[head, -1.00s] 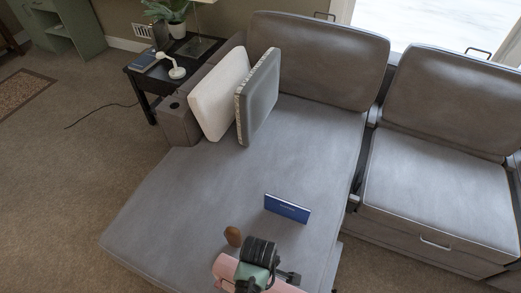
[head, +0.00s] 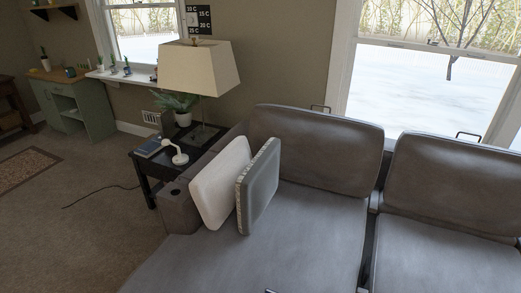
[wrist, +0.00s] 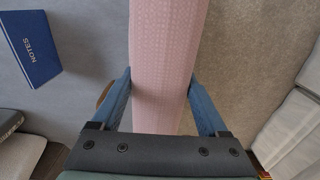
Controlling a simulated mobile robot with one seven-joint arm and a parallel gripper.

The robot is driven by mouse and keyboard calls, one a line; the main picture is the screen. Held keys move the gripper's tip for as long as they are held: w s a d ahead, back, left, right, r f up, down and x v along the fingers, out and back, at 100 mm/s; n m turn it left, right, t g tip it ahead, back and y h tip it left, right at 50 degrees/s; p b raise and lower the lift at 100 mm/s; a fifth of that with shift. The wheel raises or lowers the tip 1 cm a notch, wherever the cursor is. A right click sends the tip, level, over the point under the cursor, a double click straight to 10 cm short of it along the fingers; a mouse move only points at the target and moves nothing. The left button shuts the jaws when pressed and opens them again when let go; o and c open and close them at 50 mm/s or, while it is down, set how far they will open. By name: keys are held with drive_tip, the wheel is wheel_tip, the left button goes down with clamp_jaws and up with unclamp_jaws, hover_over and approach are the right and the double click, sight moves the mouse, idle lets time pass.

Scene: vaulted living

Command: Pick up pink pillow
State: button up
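The pink pillow (wrist: 166,60) fills the middle of the wrist view as a long, patterned pale pink band running away from the camera. My gripper (wrist: 160,100) has one blue finger on each side of it. Both fingers appear to press against the pillow's sides, so it looks shut on the pillow. The pillow's near end is hidden by the dark gripper body. Neither the pillow nor my gripper is in the head view now.
A blue notebook (wrist: 29,45) marked NOTES lies on the grey sofa (head: 310,230). A brown object is partly hidden behind the left finger. A white pillow (head: 219,184) and a grey pillow (head: 259,187) lean by the left armrest. A side table (head: 150,165) holds a lamp (head: 199,68).

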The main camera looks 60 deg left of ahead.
clamp_jaws()
drive_tip(key=shift+r, duration=0.1)
